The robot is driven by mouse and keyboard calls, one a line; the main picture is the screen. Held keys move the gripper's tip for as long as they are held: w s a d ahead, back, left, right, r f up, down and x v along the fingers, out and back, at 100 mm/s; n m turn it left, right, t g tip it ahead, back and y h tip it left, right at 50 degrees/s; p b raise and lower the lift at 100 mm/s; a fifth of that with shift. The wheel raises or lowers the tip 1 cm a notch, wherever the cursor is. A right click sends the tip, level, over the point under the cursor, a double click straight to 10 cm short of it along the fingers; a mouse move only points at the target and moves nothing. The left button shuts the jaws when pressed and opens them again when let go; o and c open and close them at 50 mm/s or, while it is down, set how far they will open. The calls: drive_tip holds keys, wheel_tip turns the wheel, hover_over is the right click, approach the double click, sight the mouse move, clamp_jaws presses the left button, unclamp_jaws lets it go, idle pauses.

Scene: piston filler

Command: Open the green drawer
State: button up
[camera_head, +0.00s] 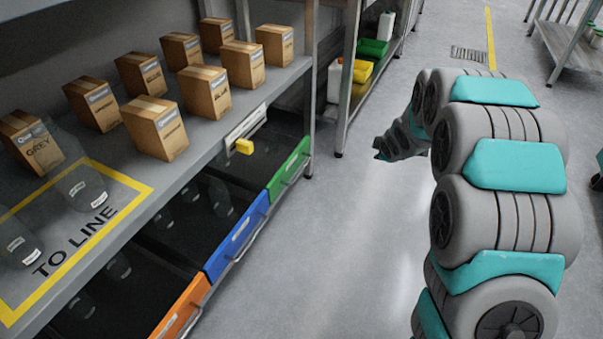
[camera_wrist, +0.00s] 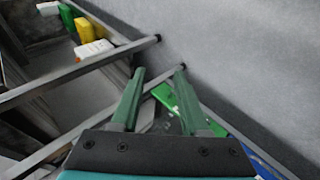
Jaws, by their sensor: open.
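The green drawer's front (camera_head: 289,168) is at the far end of a row of drawers under the bench, in the head view. A pale bar handle runs along its face. The three drawer fronts line up, with none standing out from the row. My gripper (camera_head: 382,149) is over open floor to the right of the green front, clearly apart from it. In the wrist view my gripper (camera_wrist: 160,74) has its two fingers spread with nothing between them. The green front (camera_wrist: 188,104) shows there beyond the right finger, which hides part of it.
The blue drawer (camera_head: 237,239) and orange drawer (camera_head: 183,312) are nearer. Cardboard boxes (camera_head: 156,127) and clear bottles stand on the bench top (camera_head: 135,205). A rack post (camera_head: 348,80) stands beyond. The floor (camera_head: 340,230) is clear.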

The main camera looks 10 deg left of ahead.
drive_tip(key=w+a+f+n+t+y+b, duration=0.2)
drive_tip(key=w+a+f+n+y, duration=0.3)
drive_tip(key=w+a+f, duration=0.4)
drive_tip(key=n+y+b, duration=0.2)
drive_tip(key=n+y, duration=0.4)
drive_tip(key=n, duration=0.2)
approach(302, 169)
drive_tip(key=f+x, duration=0.1)
drive_tip(key=x, duration=0.2)
drive_tip(key=shift+r+x, duration=0.2)
drive_tip(key=shift+x, duration=3.4)
drive_tip(key=shift+a, duration=0.1)
drive_tip(key=shift+c, duration=0.2)
clamp_jaws()
